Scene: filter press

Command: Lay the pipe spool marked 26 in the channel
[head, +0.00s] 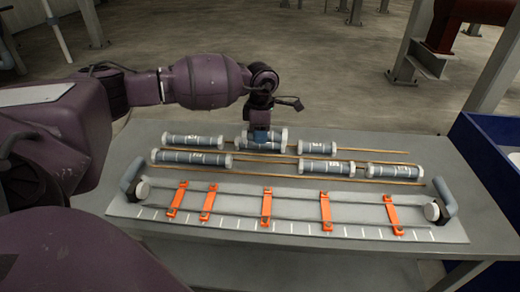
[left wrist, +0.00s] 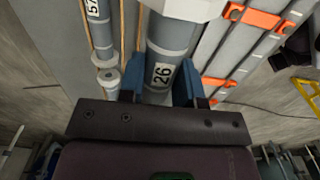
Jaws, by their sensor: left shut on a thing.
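The pipe spool marked 26 (left wrist: 160,58) is a grey cylinder with a white label and pale end flanges. In the left wrist view it lies between the blue fingers of my left gripper (left wrist: 160,85), which is shut on it. In the head view my left gripper (head: 259,132) points down over this spool (head: 274,144) in the back row. I cannot tell whether the spool is clear of its rails. The grey channel (head: 285,190) lies along the front of the table, with several orange straps (head: 266,207) across it. My right gripper is not in view.
Other grey spools rest on thin brown rails: two beside it in the back row (head: 194,141) (head: 318,148) and three in front (head: 191,158) (head: 327,167) (head: 394,171). Rounded grey end pieces (head: 444,205) stand at the channel's ends. A blue bin (head: 485,150) stands right of the table.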

